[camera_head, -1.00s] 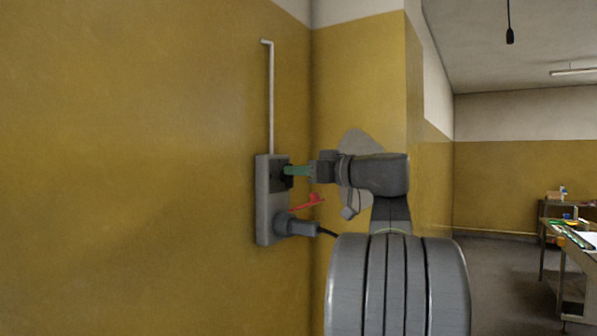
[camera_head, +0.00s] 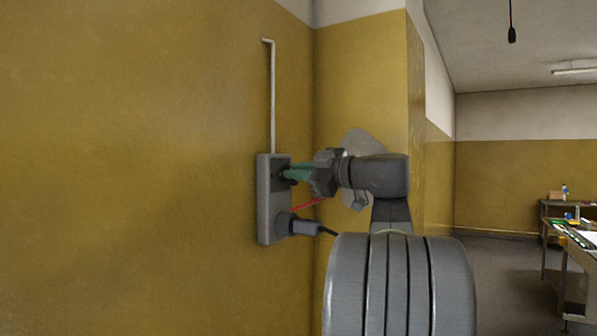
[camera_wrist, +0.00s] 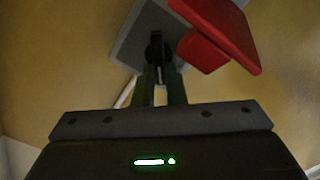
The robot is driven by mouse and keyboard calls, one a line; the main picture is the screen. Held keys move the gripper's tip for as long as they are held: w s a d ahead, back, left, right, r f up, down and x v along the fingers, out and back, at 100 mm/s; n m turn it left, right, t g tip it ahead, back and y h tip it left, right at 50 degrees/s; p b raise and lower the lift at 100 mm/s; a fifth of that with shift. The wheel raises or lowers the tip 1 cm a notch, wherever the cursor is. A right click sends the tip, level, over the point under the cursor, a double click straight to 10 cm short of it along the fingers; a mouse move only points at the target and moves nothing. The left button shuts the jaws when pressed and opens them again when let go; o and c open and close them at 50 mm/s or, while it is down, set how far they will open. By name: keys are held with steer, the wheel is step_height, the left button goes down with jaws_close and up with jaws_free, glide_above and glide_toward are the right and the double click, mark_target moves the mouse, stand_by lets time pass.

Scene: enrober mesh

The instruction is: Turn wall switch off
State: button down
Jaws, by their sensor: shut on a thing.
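The wall switch is a grey box (camera_head: 265,205) on the yellow wall, with a dark knob (camera_head: 280,174) on its upper front. My gripper (camera_head: 289,173) has its green fingers at the knob, shut on it. In the wrist view, the fingers (camera_wrist: 158,72) close around the black knob (camera_wrist: 156,48), and the grey box (camera_wrist: 136,40) looks tilted behind it. The fingers partly hide the knob, so its exact setting cannot be told. A red flat part (camera_wrist: 216,36) is beside the knob; in the head view it shows as a thin red strip (camera_head: 306,205) below my fingers.
A grey plug (camera_head: 306,228) with a black cable sits in the box's lower part. A pale conduit (camera_head: 272,100) runs up the wall from the box. A wall corner lies close behind my wrist. Work tables (camera_head: 572,245) stand far right, with open floor before them.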

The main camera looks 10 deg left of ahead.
steer(key=n, duration=0.5)
steer(key=shift+s+a+f+n+b, duration=0.1)
steer(key=shift+s+f+n+b, duration=0.1)
steer(key=shift+f+n+b, duration=0.3)
steer(key=shift+n+b, duration=0.2)
steer(key=shift+n, duration=0.75)
steer(key=shift+f+n+b, duration=0.15)
steer(key=shift+n+b, duration=0.2)
steer(key=shift+n, duration=0.7)
steer(key=c, duration=1.5)
jaws_free()
steer(key=shift+s, duration=0.1)
steer(key=b+v, duration=0.3)
steer(key=v, duration=1)
steer(key=shift+d+r, duration=0.1)
steer(key=shift+d, duration=0.3)
